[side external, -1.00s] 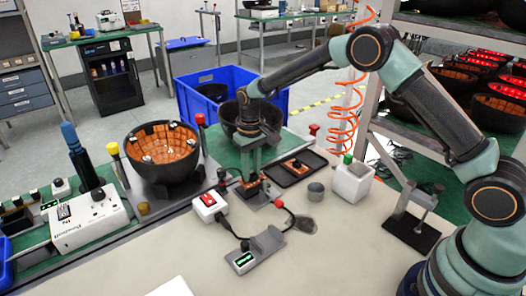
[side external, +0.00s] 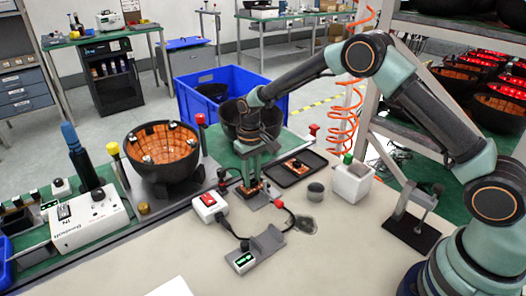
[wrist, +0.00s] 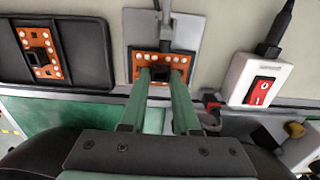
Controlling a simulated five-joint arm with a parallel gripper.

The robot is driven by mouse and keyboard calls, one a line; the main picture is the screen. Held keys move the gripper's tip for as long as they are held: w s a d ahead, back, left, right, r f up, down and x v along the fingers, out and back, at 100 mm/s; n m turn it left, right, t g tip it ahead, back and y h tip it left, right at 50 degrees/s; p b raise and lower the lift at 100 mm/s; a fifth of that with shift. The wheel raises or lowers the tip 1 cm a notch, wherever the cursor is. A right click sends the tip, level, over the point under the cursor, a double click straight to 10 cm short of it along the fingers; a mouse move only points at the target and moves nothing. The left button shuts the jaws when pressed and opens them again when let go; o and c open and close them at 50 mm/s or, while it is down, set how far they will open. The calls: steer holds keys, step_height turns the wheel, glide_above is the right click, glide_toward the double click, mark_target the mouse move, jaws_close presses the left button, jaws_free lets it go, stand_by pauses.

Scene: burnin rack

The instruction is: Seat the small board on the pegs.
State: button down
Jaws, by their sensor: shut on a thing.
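The small board (side external: 251,189) is orange-brown with pale dots and a dark block in its middle. It also shows in the wrist view (wrist: 137,66). My gripper (side external: 249,181) points down and is shut on the board's dark block; the fingertips show in the wrist view (wrist: 162,75).
A black tray (side external: 276,175) holds a similar board (side external: 296,166) beside the fixture. A white box with a red switch (side external: 209,207) stands on the other side, close by. The front table is mostly clear.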

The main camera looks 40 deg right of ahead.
mark_target(252, 180)
steer(key=shift+f, duration=0.15)
steer(key=c, duration=0.6)
jaws_free()
steer(key=shift+o, duration=0.2)
step_height(252, 180, up, 12)
steer(key=s+d+r+t, duration=0.3)
steer(key=s+d+r, duration=0.1)
steer(key=s+r, duration=0.7)
steer(key=s+d+t, duration=0.2)
steer(key=s+d, duration=0.1)
steer(key=s, duration=0.9)
steer(key=shift+t, duration=0.3)
